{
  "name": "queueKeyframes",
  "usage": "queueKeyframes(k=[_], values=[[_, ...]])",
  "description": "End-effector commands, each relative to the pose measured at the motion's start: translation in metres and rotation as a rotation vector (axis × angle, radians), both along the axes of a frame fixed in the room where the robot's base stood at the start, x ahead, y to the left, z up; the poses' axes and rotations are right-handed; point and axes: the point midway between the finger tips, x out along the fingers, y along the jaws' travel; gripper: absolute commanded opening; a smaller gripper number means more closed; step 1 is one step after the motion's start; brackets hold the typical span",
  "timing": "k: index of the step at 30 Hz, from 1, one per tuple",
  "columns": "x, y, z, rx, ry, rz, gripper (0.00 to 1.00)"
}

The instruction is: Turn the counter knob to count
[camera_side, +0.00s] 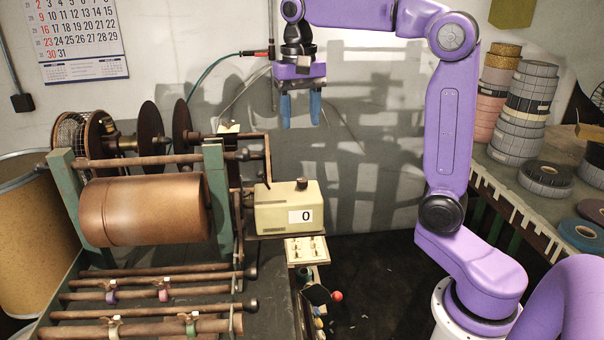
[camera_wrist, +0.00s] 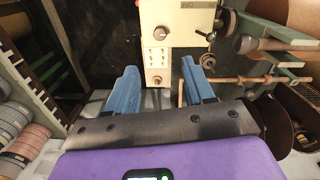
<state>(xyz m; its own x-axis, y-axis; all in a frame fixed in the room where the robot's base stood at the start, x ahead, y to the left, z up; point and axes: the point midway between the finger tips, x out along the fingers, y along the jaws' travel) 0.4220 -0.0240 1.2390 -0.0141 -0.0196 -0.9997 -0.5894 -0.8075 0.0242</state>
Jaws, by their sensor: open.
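The counter (camera_side: 278,213) is a cream box to the right of the winding machine, with a white display reading 0. Its dark round knob (camera_side: 302,184) stands on top near the right end. My gripper (camera_side: 301,122) has blue fingers pointing down, held in the air well above the counter, apart from it. The fingers are open with nothing between them. In the wrist view my two blue fingertips (camera_wrist: 159,78) frame the view below, where the counter (camera_wrist: 178,17) shows at the top with its knob (camera_wrist: 160,33).
A large copper-coloured roller (camera_side: 145,210) sits in the green machine frame. A switch panel (camera_side: 306,250) is below the counter. Stacked tape rolls (camera_side: 527,110) stand on the right table. A crank handle (camera_side: 266,160) rises just left of the counter. The air above the counter is clear.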

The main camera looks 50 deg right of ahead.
Motion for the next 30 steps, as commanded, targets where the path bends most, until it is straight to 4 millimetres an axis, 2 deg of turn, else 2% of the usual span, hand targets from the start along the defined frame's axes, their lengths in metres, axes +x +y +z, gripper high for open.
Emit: queueKeyframes(k=[18, 24, 30], values=[[-0.003, -0.002, -0.112, -0.001, 0.006, 0.002, 0.53], [-0.002, -0.003, -0.135, 0.000, 0.003, 0.002, 0.53], [-0.002, -0.003, -0.142, 0.000, 0.000, 0.001, 0.53]])
